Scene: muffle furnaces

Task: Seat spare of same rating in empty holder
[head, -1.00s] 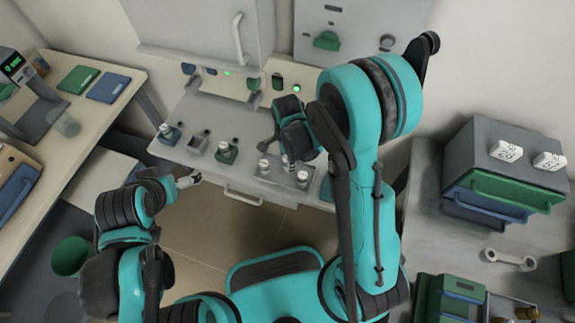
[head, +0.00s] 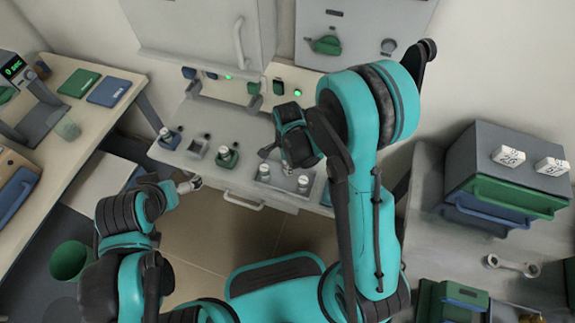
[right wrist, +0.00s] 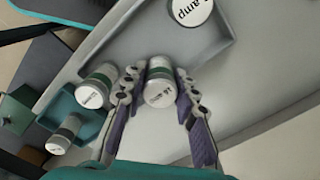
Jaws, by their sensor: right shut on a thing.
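My right gripper (right wrist: 158,118) is shut around a white cylindrical fuse with a green band (right wrist: 160,82), over the grey tray (right wrist: 215,48). In the head view, my right gripper (head: 289,170) is at the counter's front right and partly hides the tray. Another white fuse (right wrist: 190,10) is in the tray; its print ends in "amp". A green-banded fuse (right wrist: 97,88) stands beside the gripper. The counter has an empty-looking square holder (head: 197,145), a green holder (head: 227,157) with a fuse and a blue holder (head: 169,140) with a fuse. My left gripper (head: 188,185) is at the counter's front edge; its jaws are too small to judge.
The furnace fronts (head: 195,30) rise behind the counter. A side bench at right holds a drawer cabinet (head: 490,170) and a wrench (head: 510,265). A left bench (head: 115,75) carries booklets. Floor shows between the arms.

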